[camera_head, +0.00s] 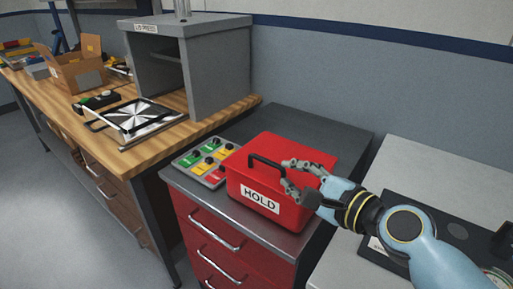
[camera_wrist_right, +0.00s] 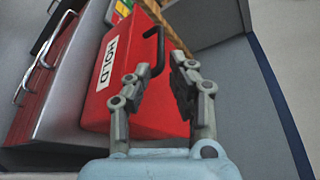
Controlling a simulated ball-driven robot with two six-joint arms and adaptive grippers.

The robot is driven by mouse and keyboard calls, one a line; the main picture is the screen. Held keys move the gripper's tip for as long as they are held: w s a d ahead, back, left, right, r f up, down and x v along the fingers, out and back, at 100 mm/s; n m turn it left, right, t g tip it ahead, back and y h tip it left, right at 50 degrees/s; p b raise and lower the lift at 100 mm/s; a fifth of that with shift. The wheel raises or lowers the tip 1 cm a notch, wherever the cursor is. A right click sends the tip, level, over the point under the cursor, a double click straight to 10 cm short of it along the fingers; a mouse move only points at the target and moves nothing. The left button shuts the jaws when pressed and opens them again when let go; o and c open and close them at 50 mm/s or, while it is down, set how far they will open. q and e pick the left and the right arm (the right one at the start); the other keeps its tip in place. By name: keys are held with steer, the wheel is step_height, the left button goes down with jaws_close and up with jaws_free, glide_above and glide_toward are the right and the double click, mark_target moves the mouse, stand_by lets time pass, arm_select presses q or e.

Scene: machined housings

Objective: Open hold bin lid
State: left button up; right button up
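The red hold bin (camera_head: 270,195) with a white HOLD label sits on the dark top of the red drawer cabinet, its lid down. A black handle (camera_head: 266,166) stands on the lid. My right gripper (camera_head: 285,174) is at the bin's right side, fingers apart and pointing toward the handle. In the right wrist view the open fingers (camera_wrist_right: 156,82) are in front of the red bin (camera_wrist_right: 125,85), with the handle (camera_wrist_right: 155,52) beyond the fingertips. Nothing is between the fingers that I can tell as held. My left gripper is not in view.
A wooden bench (camera_head: 150,150) with a grey press enclosure (camera_head: 190,65) stands further left. A light table (camera_head: 400,165) is at the right. The cabinet top behind the bin is clear (camera_head: 320,130).

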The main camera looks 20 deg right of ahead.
mark_target(268, 162)
steer(key=shift+w+a, duration=0.25)
steer(key=shift+w, duration=0.25)
steer(key=shift+w+a, duration=0.25)
steer(key=shift+w, duration=0.25)
steer(key=x, duration=0.3)
steer(key=shift+w+a+f, duration=0.1)
steer(key=shift+w+f, duration=0.05)
steer(key=shift+w, duration=0.15)
steer(key=x, duration=0.3)
steer(key=shift+w+a+f, duration=0.2)
steer(key=shift+w, duration=0.4)
steer(key=shift+c, duration=0.5)
jaws_close()
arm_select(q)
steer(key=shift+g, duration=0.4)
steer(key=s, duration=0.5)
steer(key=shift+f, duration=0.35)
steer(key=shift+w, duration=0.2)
